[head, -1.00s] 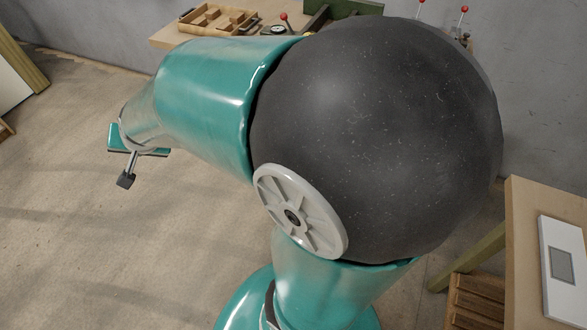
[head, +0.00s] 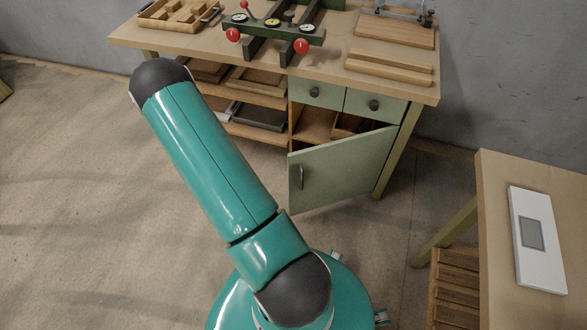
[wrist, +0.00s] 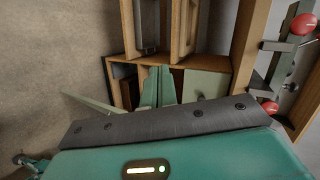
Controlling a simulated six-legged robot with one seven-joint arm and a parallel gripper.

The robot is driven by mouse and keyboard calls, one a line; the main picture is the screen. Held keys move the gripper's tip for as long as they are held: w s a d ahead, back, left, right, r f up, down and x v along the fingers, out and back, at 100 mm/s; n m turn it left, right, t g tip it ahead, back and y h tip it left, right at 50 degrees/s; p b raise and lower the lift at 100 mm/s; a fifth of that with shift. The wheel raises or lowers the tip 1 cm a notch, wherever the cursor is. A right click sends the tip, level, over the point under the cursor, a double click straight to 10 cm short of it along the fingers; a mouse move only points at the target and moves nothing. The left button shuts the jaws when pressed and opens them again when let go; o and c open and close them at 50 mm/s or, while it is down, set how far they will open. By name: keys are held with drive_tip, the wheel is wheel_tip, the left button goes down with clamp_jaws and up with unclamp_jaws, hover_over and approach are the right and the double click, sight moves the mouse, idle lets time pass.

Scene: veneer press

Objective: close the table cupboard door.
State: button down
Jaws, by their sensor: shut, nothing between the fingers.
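The table cupboard door (head: 340,172) is a pale green panel with a small upright handle. It stands open, hinged at its right edge and swung out from the front of the wooden table (head: 200,40). The open cupboard (head: 312,124) behind it shows wooden pieces inside. In the wrist view the door (wrist: 92,104) is a thin pale strip at the left, seen nearly edge-on. My gripper (wrist: 158,70) shows there as two teal fingers, shut together and empty, pointing toward the cupboard front. I cannot tell its distance from the door. The head view does not show my gripper.
Two green drawers (head: 345,98) sit above the cupboard, with open shelves (head: 245,105) to its left. A press with red knobs (head: 275,30) stands on top. A second table (head: 490,215) with a white panel (head: 537,240) is at the right. The floor (head: 80,190) at left is clear.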

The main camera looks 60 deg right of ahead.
drive_tip(key=s+f+m+g+h, duration=0.2)
drive_tip(key=s+f, duration=0.2)
drive_tip(key=s, duration=0.4)
drive_tip(key=s+d+f+m+g+h, duration=0.1)
drive_tip(key=s+f+m+h, duration=0.1)
drive_tip(key=s+f, duration=0.4)
drive_tip(key=s+f+m+g+h, duration=0.2)
drive_tip(key=s+f, duration=0.1)
drive_tip(key=s, duration=0.6)
approach(298, 161)
drive_tip(key=s+d, duration=0.2)
drive_tip(key=s, duration=0.1)
drive_tip(key=w+d, duration=0.2)
drive_tip(key=d, duration=0.1)
drive_tip(key=shift+w+d+f, duration=0.1)
drive_tip(key=shift+w+d, duration=0.3)
drive_tip(key=shift+d, duration=0.05)
drive_tip(key=shift+w, duration=0.15)
